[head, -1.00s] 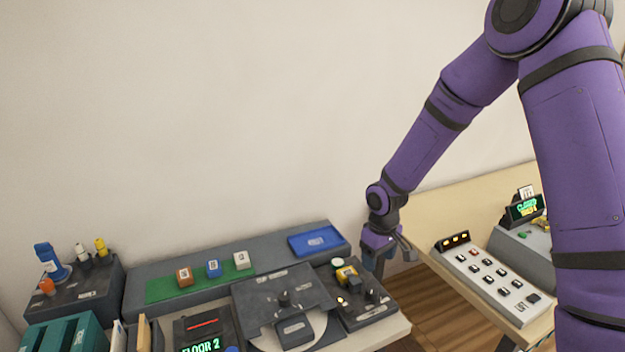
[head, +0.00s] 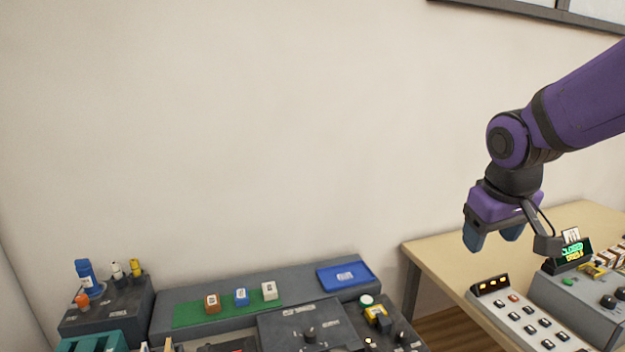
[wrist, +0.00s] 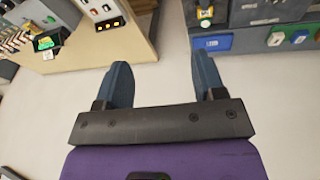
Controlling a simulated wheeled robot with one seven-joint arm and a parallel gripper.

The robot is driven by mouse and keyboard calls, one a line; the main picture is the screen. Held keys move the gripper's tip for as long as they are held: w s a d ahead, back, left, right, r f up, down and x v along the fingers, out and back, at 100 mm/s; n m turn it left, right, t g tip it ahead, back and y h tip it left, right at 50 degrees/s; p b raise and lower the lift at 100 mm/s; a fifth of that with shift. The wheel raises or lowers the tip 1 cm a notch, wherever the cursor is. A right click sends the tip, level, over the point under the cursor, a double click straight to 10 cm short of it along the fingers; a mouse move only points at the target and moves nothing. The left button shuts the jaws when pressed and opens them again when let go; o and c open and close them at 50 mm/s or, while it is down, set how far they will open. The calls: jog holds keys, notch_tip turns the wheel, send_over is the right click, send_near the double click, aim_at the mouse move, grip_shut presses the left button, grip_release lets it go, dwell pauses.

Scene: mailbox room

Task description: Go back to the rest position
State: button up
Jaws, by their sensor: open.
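My gripper (head: 492,240) is raised on my purple arm at the right of the head view, in front of the pale wall and above the left part of the wooden table. Its blue-grey fingers point down. In the wrist view, the two fingers of my gripper (wrist: 164,85) stand apart with nothing between them. The gripper touches nothing that I can see.
The wooden table (head: 440,250) at right carries a white button panel (head: 520,322) and a console with a green display (head: 571,252). The grey bench at left holds a blue tray (head: 345,275) and several small blocks on a green mat (head: 190,316). A floor gap separates them.

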jog(key=s+r+m+t, duration=0.1)
jog(key=s+r, duration=0.2)
jog(key=s, duration=0.4)
jog(key=s+d+r+m+t+y, duration=0.1)
jog(key=s+r, duration=0.2)
jog(key=s, duration=0.5)
jog(key=shift+s+r, duration=0.15)
jog(key=shift+r, duration=0.15)
dwell(1.0)
